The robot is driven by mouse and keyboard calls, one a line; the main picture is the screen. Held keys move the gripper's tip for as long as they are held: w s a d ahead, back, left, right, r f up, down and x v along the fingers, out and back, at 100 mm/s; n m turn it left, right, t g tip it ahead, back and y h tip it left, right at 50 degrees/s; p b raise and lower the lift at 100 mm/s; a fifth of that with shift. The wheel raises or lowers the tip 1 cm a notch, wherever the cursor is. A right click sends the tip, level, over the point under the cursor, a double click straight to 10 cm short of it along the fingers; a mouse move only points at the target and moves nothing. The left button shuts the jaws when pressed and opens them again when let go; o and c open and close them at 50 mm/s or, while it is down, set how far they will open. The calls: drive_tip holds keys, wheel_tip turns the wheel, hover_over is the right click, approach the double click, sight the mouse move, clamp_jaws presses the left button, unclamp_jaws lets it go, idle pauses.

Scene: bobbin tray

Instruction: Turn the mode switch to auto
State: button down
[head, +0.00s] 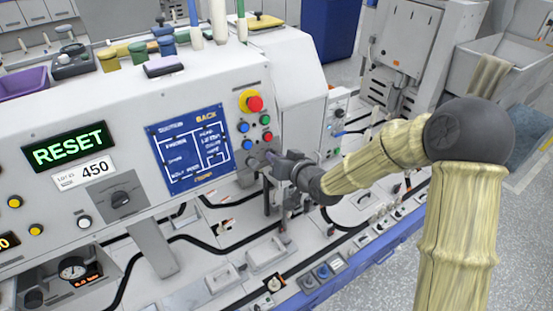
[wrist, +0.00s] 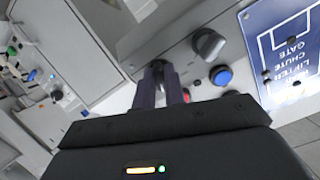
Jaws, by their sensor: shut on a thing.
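My gripper (head: 272,157) reaches the front of the sloped white control panel (head: 150,110), at the lower right of its button group. In the wrist view, the two dark fingers (wrist: 161,82) are shut on a small dark switch knob (wrist: 158,65), mostly hidden between them. A second grey knob (wrist: 208,44), beside the fingers and free of them, also shows in the head view (head: 253,163). A larger rotary switch (head: 120,198) sits on a grey plate farther left, untouched. I cannot read a mode label or the position of the held knob.
Close by are a blue button (wrist: 220,76) and a red emergency stop (head: 254,103). A blue diagram screen (head: 190,145) and a green RESET display (head: 69,146) lie left. Below is a bench (head: 190,295) with cables and fittings.

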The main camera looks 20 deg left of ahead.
drive_tip(key=shift+m, duration=2.2)
drive_tip(key=c, duration=1.5)
unclamp_jaws()
drive_tip(key=shift+o, duration=0.2)
drive_tip(key=b+v, duration=0.1)
drive_tip(key=v, duration=1.6)
drive_tip(key=shift+d, duration=0.25)
